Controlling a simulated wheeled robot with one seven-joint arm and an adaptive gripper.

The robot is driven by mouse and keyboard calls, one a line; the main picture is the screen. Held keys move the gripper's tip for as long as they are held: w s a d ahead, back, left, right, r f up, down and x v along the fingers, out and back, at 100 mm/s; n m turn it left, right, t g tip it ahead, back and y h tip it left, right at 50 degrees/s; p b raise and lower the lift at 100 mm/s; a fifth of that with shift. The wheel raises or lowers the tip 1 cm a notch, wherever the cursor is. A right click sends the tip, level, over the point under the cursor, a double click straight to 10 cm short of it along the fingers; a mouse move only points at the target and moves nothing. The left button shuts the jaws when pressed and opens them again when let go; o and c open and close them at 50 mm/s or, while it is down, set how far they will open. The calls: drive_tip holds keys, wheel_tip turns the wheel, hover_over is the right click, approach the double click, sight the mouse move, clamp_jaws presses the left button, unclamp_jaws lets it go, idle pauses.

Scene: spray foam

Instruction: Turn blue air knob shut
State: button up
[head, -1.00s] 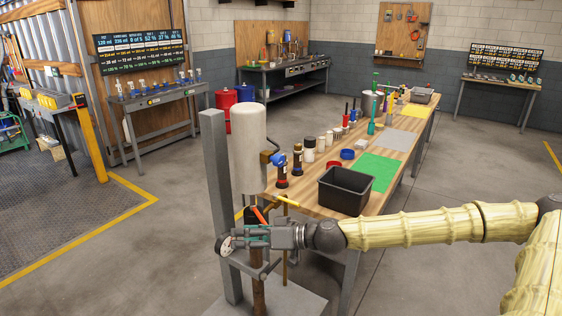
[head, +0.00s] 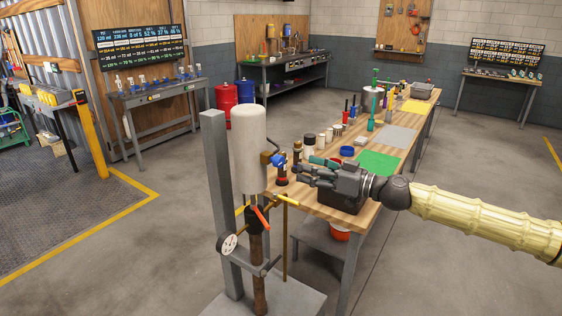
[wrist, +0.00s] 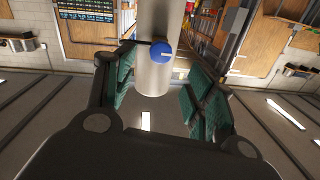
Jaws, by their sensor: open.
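The blue air knob (head: 278,159) sits on a brass fitting on the right side of a white upright cylinder (head: 248,150). In the wrist view the round blue knob (wrist: 161,53) faces me, with a pale line across it, in front of the cylinder (wrist: 152,75). My gripper (head: 302,172) is open and empty, just right of the knob at about its height. In the wrist view its green-padded fingers stand apart on both sides of the cylinder, and the knob lies between and beyond them. I see no contact with the knob.
A grey post (head: 222,200) holds the cylinder. Below it are a red-orange lever (head: 261,216), a yellow lever (head: 287,200) and a pressure gauge (head: 227,243). The wooden workbench (head: 345,215) with bottles and mats lies behind my gripper.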

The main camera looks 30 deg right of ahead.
sight(282, 162)
drive_tip(key=shift+b+x, duration=0.6)
drive_tip(key=shift+x, duration=4.1)
drive_tip(key=c, duration=1.1)
